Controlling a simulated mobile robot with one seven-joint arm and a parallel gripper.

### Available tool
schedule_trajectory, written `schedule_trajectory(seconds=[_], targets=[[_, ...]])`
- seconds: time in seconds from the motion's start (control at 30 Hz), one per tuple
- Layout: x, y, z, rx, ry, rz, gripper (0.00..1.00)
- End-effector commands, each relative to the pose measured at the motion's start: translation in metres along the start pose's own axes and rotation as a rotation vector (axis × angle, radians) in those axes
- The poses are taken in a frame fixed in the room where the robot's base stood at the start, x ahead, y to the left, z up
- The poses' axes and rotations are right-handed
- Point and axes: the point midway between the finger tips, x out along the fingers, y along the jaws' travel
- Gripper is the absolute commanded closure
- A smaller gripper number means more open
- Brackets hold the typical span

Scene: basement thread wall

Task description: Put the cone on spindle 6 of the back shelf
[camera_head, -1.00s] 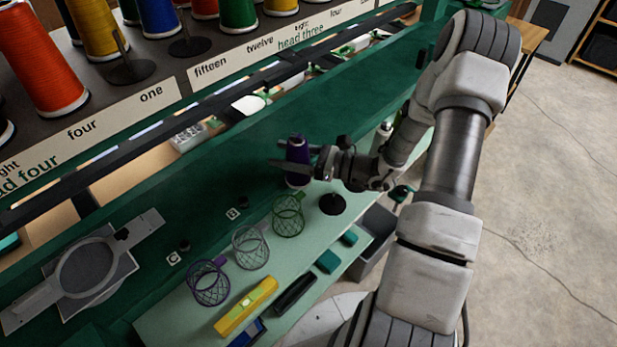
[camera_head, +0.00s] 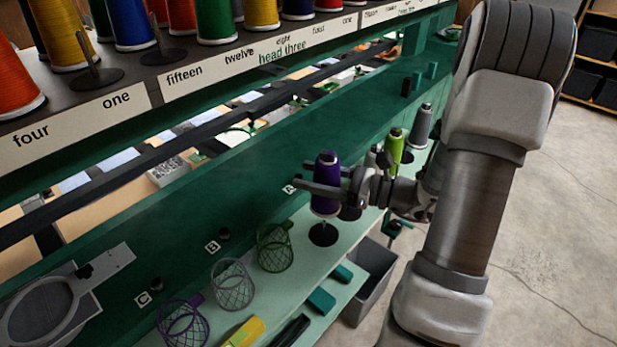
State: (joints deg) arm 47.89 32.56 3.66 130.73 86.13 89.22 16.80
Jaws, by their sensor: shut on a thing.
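A purple thread cone (camera_head: 325,196) stands upright between the fingers of my gripper (camera_head: 326,186). My gripper is shut on it from the right and holds it beside the green panel, above a round black base on the pale green ledge. Whether the cone touches that base I cannot tell. No label six is readable.
Lime (camera_head: 394,150) and grey (camera_head: 421,127) cones stand on the ledge behind my gripper. Wire baskets in green (camera_head: 274,247), grey (camera_head: 232,283) and purple (camera_head: 182,322) stand at front. A grey bin (camera_head: 369,282) is below the ledge. Open floor lies right.

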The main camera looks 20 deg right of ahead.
Motion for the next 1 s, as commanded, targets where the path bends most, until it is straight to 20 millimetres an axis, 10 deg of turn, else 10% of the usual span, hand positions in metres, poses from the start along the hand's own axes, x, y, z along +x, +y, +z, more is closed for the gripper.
schedule_trajectory(seconds=[1.0], targets=[[0.000, 0.000, -0.082, -0.001, 0.000, 0.000, 1.00]])
